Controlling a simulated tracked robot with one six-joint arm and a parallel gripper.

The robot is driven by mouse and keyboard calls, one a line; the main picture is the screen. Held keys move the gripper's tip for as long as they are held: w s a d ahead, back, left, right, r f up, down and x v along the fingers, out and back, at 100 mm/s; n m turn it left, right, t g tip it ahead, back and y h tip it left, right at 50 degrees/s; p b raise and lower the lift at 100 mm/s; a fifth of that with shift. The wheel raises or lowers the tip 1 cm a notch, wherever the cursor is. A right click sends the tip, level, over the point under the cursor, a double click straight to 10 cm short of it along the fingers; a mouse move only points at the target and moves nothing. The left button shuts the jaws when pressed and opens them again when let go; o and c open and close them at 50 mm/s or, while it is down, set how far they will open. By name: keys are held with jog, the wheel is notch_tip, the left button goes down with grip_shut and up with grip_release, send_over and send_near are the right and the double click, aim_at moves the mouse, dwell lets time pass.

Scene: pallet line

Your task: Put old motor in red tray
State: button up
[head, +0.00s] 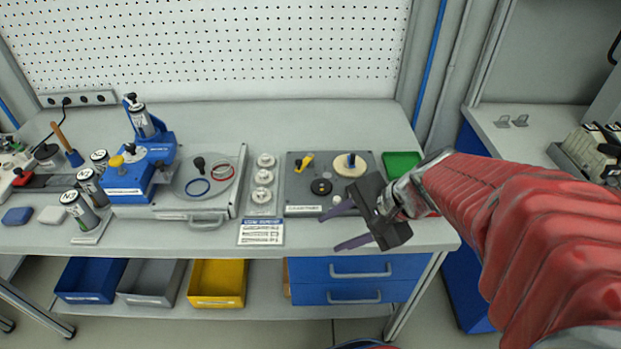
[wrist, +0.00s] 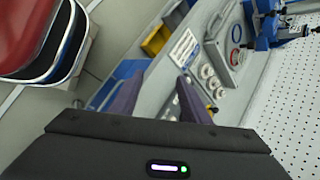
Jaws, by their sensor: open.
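Several silver-and-black labelled cylinders that look like motors are at the left of the bench in the head view. One stands upright in a blue fixture (head: 130,180); others are a front cylinder (head: 80,212) and a cylinder behind it (head: 92,187). I cannot tell which is the old motor. No red tray shows clearly; a small red-and-black item (head: 22,178) sits at the far left edge. My gripper (head: 336,226) is open and empty over the right front of the bench, far from the cylinders. Its purple fingers also show apart in the wrist view (wrist: 157,97).
A grey panel (head: 299,201) with small parts and a green tray (head: 402,165) lie near my gripper. White round parts (head: 264,177), a printed card (head: 261,232) and a plate with rings (head: 232,205) lie between it and the cylinders. Blue, grey and yellow bins (head: 217,302) sit below.

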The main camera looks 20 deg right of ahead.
jog(key=s+a+r+n+h, duration=0.3)
jog(key=s+r+n+h, duration=0.2)
jog(key=n, duration=0.8)
notch_tip(320, 180, up, 3)
jog(key=shift+s+f+n+t, duration=0.1)
jog(key=shift+s+n+t, duration=0.05)
jog(key=shift+n+t, duration=0.2)
jog(key=shift+a, duration=0.1)
jog(key=shift+c, duration=0.5)
jog(key=shift+c, duration=0.8)
jog(key=shift+a, duration=0.1)
jog(key=shift+c, duration=0.2)
